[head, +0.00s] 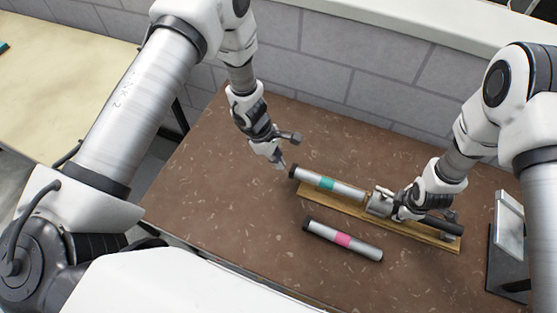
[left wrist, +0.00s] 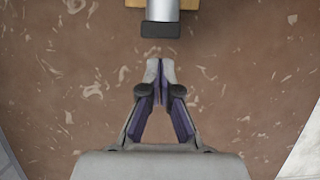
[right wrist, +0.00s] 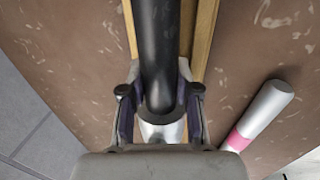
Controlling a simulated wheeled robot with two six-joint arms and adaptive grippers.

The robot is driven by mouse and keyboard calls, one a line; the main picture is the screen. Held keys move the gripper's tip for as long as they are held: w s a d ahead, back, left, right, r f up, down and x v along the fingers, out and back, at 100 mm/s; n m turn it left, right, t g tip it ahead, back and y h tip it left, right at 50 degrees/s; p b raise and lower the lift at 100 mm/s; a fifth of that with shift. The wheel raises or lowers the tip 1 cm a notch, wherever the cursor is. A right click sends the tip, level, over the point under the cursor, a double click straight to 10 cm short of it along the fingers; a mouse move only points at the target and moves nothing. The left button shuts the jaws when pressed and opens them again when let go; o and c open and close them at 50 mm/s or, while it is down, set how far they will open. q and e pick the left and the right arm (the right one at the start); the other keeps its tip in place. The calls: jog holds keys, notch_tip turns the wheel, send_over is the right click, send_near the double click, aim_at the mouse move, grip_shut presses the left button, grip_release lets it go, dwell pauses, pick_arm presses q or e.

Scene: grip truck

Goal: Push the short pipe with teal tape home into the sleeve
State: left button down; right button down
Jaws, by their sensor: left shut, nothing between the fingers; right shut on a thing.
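The short pipe with teal tape (head: 327,184) lies along a wooden board, its black-capped end toward my left gripper and its other end at the metal sleeve (head: 379,203). How deep it sits in the sleeve I cannot tell. My left gripper (head: 281,166) is shut and empty, just off the black cap; in the left wrist view the closed fingertips (left wrist: 160,66) point at the cap (left wrist: 160,29) with a small gap. My right gripper (head: 398,210) is shut on the sleeve assembly beside its black handle (right wrist: 158,50); the fingers partly hide it.
The wooden board (head: 420,238) lies on the brown table. A second pipe with pink tape (head: 343,240) lies loose in front of it. A framed panel (head: 509,230) stands at the right. A grey block wall (head: 330,80) is behind; the table's left part is clear.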

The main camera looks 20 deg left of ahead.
aim_at(304, 172)
pick_arm(q)
jog(key=shift+d, duration=0.1)
dwell(0.3)
jog(key=shift+d, duration=3.75)
jog(key=shift+a+r, duration=0.5)
jog(key=shift+a, duration=0.25)
jog(key=shift+a+r, duration=0.5)
jog(key=shift+a, duration=0.25)
jog(key=shift+r, duration=3.5)
pick_arm(e)
jog(key=shift+c, duration=2.4)
grip_release()
